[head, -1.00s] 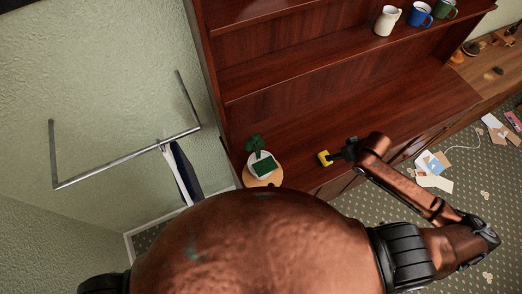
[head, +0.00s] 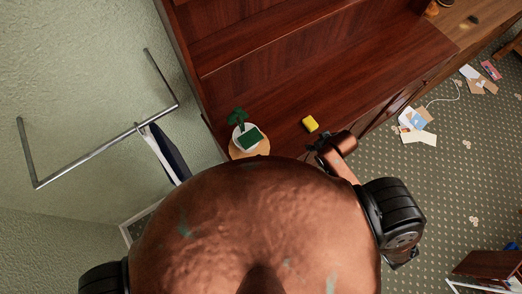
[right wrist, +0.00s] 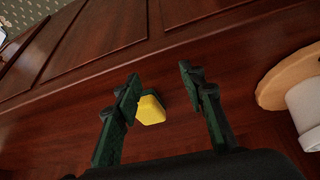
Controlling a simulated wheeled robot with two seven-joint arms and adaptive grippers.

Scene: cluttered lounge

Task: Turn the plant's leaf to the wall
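The plant has a dark green leaf (head: 237,116) rising from a white pot (head: 240,131). A dark green square patch (head: 251,138) shows at the pot's near right. The pot stands on a round wooden disc (head: 262,147) at the left end of the dark wood cabinet. In the head view the leaf points up and left. My right gripper (head: 318,150) is right of the plant and apart from it. In the right wrist view it is open, with a yellow block (right wrist: 150,110) showing between and beyond the fingers. Only the white pot (right wrist: 306,112) shows there; the leaf is out of frame. My left gripper is not seen.
The cabinet top (head: 300,95) is mostly bare around the yellow block. A metal rail (head: 110,150) with a dark cloth (head: 170,150) is on the green wall at left. Papers (head: 417,124) lie on the patterned carpet at right.

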